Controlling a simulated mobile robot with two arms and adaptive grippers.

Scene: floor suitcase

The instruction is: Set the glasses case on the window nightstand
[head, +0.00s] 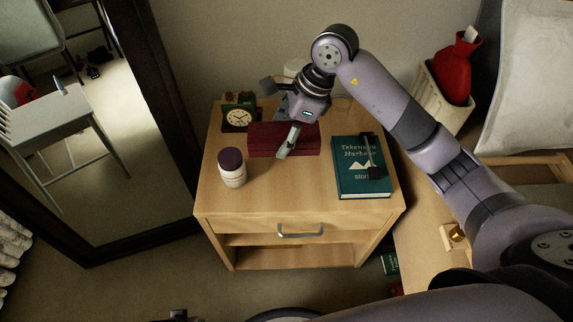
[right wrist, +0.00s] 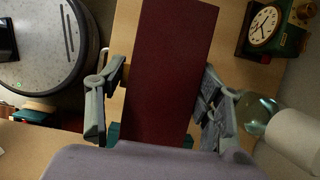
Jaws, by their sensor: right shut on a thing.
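The glasses case is a long dark red box (head: 260,138). It is over the back middle of the wooden nightstand (head: 285,200); I cannot tell whether it rests on the top or is just above it. My right gripper (head: 288,138) reaches down over the case and is shut on it. Only a dark sliver of what looks like my left gripper (head: 179,316) shows at the bottom edge.
On the nightstand, a clock (head: 238,118) stands behind left, a purple-lidded jar (head: 231,168) front left and a teal book (head: 358,170) at right. A glass (right wrist: 256,108) stands near the clock. A tall mirror (head: 165,110) leans at left. A bin (head: 442,97) holds a red bottle (head: 455,68).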

